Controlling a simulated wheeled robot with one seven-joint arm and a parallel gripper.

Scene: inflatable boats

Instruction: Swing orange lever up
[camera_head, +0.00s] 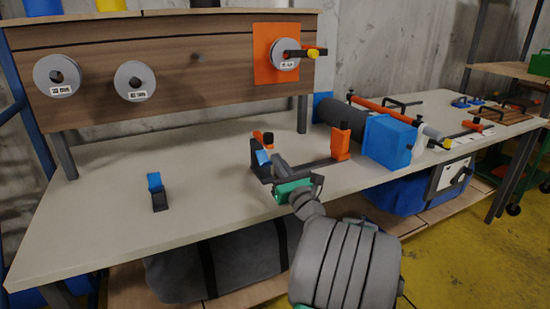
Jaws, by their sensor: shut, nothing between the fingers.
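A small orange part with a dark end (262,137), which looks like the orange lever, shows at the black bracket (257,160) on the bench. It is small and partly hidden, so its exact angle is hard to tell. My gripper (266,160) is at the bracket, just below the orange part, at the end of my grey arm with its green band. The gripper is shut with nothing held. Whether it touches the lever cannot be told. A dark bar runs right from the bracket to an upright orange block (341,141).
A blue lever on a dark base (157,191) stands at left on the pale bench (105,215). A blue box (389,140) and dark roll (341,111) stand right. Behind is a wooden board (180,100) with grey discs and an orange plate (262,40). The bench's left side is mostly clear.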

